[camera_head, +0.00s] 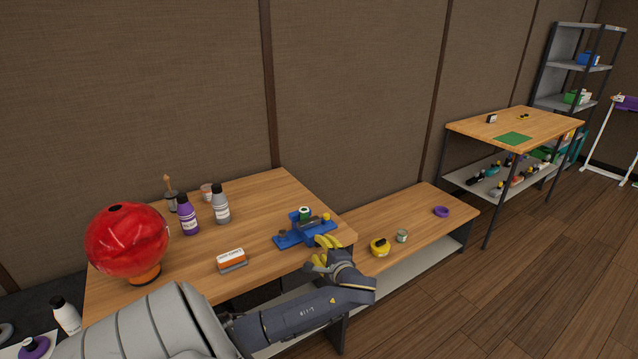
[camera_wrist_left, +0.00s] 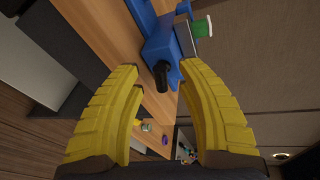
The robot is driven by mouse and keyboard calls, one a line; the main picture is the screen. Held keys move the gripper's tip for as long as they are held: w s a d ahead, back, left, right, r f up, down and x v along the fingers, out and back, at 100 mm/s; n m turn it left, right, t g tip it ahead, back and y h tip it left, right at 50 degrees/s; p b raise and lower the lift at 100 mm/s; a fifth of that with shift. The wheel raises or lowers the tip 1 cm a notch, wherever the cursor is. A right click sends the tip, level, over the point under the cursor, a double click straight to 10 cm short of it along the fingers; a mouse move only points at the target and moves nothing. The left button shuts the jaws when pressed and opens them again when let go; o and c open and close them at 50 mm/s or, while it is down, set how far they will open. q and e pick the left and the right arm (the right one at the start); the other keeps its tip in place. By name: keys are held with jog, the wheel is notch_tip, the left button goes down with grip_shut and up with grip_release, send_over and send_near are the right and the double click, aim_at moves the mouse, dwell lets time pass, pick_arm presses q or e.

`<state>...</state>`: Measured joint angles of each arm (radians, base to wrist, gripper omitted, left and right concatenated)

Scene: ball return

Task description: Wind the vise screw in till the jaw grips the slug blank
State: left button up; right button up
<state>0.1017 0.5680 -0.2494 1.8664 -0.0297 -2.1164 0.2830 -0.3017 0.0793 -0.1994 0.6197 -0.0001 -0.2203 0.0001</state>
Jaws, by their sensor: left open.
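The blue vise (camera_head: 288,240) sits near the right front corner of the wooden bench. In the left wrist view, its blue body (camera_wrist_left: 160,45) has a dark, round screw end (camera_wrist_left: 161,78) pointing toward my gripper. A green and white cylinder (camera_head: 305,213), which looks like the slug blank, stands at the vise's grey jaw part; it also shows in the wrist view (camera_wrist_left: 201,28). I cannot tell whether the jaw touches it. My left gripper (camera_head: 318,254) is open, its yellow fingers in front of the vise; no contact with the screw is clear. My right gripper is out of view.
A red ball (camera_head: 128,240), purple bottle (camera_head: 187,217), grey bottle (camera_head: 220,206) and orange-white box (camera_head: 232,260) stand on the bench (camera_head: 265,190). A lower bench (camera_head: 405,215) to the right holds a yellow tape-like item (camera_head: 380,247), small jar (camera_head: 402,236) and purple ring (camera_head: 441,211).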

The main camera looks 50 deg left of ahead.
pick_arm(q)
jog(key=shift+x, duration=0.8)
jog(key=shift+c, duration=0.5)
grip_shut()
